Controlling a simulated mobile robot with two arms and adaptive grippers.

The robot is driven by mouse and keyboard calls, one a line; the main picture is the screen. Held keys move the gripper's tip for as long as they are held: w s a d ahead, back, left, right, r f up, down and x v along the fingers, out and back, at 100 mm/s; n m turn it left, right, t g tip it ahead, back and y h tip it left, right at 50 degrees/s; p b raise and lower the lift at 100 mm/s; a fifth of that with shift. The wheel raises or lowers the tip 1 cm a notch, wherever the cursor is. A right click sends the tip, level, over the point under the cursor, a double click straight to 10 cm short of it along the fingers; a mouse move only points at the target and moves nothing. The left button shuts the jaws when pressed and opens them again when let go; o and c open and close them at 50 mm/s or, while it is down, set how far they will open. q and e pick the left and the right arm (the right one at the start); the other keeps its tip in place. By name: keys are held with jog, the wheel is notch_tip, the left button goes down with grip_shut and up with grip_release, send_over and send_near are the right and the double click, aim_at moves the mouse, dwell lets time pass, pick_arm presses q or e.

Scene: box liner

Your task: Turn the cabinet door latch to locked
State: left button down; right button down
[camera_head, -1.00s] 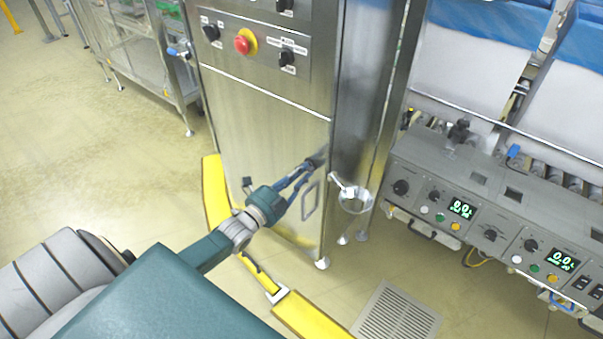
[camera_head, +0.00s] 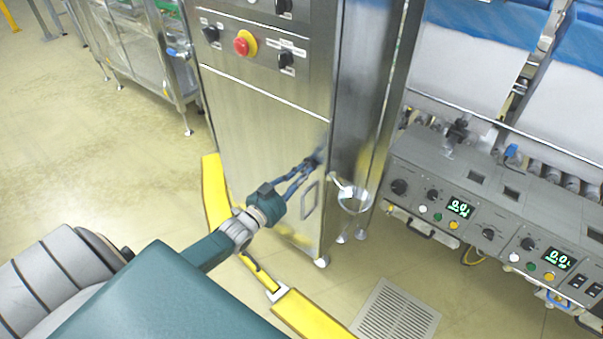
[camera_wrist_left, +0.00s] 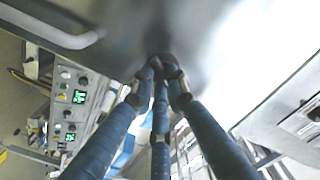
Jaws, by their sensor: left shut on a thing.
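The steel cabinet door (camera_head: 255,135) stands in front of me below the control panel. The latch is a small dark knob (camera_wrist_left: 160,64) near the door's right edge, mostly covered by my fingertips. My left gripper (camera_head: 312,164) reaches in from the left and is shut on the latch. In the left wrist view, the fingers of the left gripper (camera_wrist_left: 162,78) close around the dark knob against the shiny door. Whether the latch is at its locked mark cannot be seen. My right gripper is in neither view.
A door handle (camera_head: 311,197) sits just below the latch. A metal ring bracket (camera_head: 354,198) sticks out at the cabinet's right side. A red emergency button (camera_head: 245,43) is above. A grey control console (camera_head: 480,205) stands to the right, and yellow floor rails (camera_head: 310,318) run around the cabinet.

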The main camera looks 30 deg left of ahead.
pick_arm(q)
jog(key=n, duration=0.4)
jog(key=shift+n, duration=0.9)
jog(key=c, duration=1.7)
grip_release()
jog(key=shift+s, duration=0.1)
jog(key=s, duration=0.8)
jog(key=s+a, duration=0.1)
jog(key=s, duration=0.2)
jog(key=shift+s+r, duration=0.1)
jog(key=shift+s, duration=0.3)
